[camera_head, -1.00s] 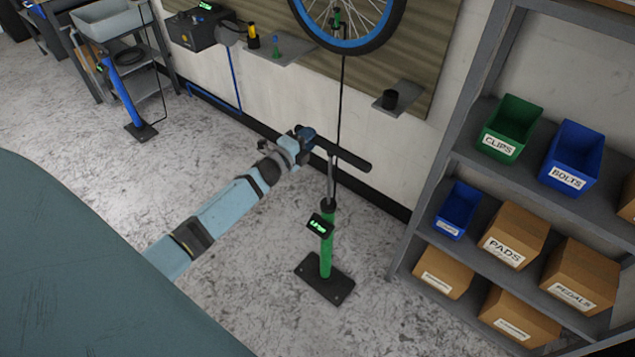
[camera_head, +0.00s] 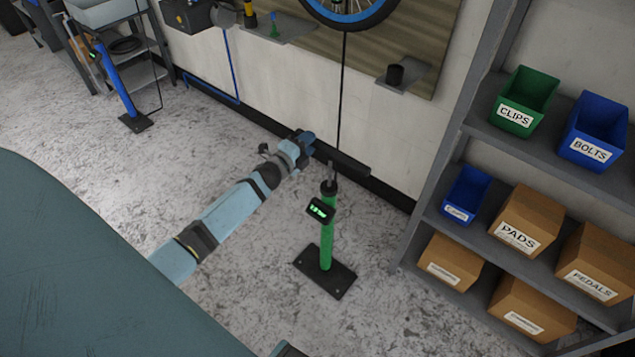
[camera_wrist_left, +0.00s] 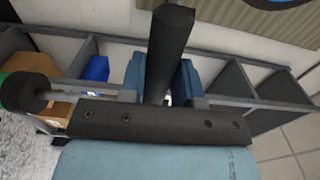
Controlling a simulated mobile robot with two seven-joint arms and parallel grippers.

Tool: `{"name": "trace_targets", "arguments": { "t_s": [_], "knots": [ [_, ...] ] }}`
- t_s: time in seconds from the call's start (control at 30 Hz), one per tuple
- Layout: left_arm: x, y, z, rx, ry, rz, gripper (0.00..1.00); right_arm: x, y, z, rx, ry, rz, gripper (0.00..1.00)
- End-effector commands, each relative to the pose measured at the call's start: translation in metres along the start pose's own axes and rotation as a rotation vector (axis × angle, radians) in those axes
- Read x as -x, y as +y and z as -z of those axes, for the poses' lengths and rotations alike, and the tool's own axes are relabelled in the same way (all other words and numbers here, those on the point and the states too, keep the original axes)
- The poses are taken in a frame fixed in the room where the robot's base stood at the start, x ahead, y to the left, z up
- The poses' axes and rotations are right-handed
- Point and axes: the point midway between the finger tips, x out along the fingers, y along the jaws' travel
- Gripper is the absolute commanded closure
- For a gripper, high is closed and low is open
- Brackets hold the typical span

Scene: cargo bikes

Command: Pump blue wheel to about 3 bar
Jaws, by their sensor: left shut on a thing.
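The wheel with the blue rim (camera_head: 352,17) hangs at the top of the head view, cut off by the frame edge. A black hose runs down from it. The green floor pump (camera_head: 326,240) stands upright on a black foot plate, with a lit green display (camera_head: 320,210) whose digits I cannot read surely. My left gripper (camera_head: 306,141) is shut on the left end of the pump's black handle (camera_head: 348,163). In the left wrist view the handle (camera_wrist_left: 171,45) passes between the fingers. Little rod shows between handle and barrel. My right gripper is not in view.
A blue pump (camera_head: 120,85) stands at the far left by a cart. A grey shelf rack (camera_head: 440,150) with bins and cardboard boxes stands at the right. Small wall shelves (camera_head: 410,78) hold small items. The floor around the green pump is clear.

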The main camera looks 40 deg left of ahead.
Motion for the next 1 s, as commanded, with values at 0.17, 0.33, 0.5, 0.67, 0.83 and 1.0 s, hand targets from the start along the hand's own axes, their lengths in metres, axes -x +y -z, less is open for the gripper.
{"name": "trace_targets", "arguments": {
  "t_s": [0.17,0.33,0.5,0.67,0.83,1.0],
  "knots": [
    [0.002,0.038,0.002,0.000,0.001,-0.009,1.00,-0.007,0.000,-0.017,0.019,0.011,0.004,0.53],
    [0.002,0.062,0.002,0.000,0.002,-0.009,1.00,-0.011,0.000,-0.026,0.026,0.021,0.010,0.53],
    [0.002,0.086,0.002,-0.001,0.001,-0.010,1.00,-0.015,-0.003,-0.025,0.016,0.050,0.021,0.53],
    [0.002,0.107,0.002,-0.001,0.002,-0.010,1.00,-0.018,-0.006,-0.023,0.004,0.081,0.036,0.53],
    [0.002,0.100,0.002,-0.001,0.002,-0.007,0.38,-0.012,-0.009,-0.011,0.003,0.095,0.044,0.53],
    [0.001,0.098,0.001,-0.001,0.001,-0.004,0.26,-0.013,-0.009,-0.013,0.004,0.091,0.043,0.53]
  ]
}}
